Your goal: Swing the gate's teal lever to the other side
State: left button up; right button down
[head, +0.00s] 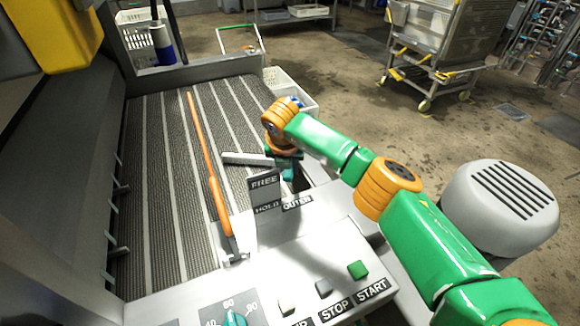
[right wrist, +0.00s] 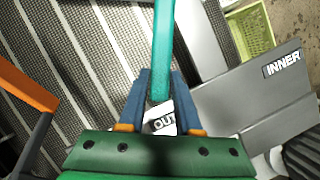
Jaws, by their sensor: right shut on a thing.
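The teal lever (right wrist: 162,45) runs up the middle of the right wrist view, between the two blue fingers of my right gripper (right wrist: 161,88). The gripper is shut on it. In the head view my right gripper (head: 288,168) is beside the gate's sign plates, and my orange wrist hides much of the lever. A plate marked FREE (head: 265,190) stands above labels HOLD and OUTER (head: 298,202). In the right wrist view an INNER label (right wrist: 282,65) is on the grey plate at right, and a partly covered OUTER label (right wrist: 163,121) is behind the fingers. My left gripper is out of view.
A control panel (head: 290,275) with START and STOP buttons is in front. A pale crate (head: 295,95) stands behind my right wrist. A wheeled rack (head: 430,50) stands on open floor.

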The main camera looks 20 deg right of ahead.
jog(key=c, duration=0.8)
grip_release()
jog(key=shift+a, duration=0.1)
jog(key=shift+o, duration=1)
jog(key=shift+w+a, duration=0.1)
jog(key=b+v, duration=0.1)
jog(key=v, duration=0.6)
jog(key=shift+r, duration=0.1)
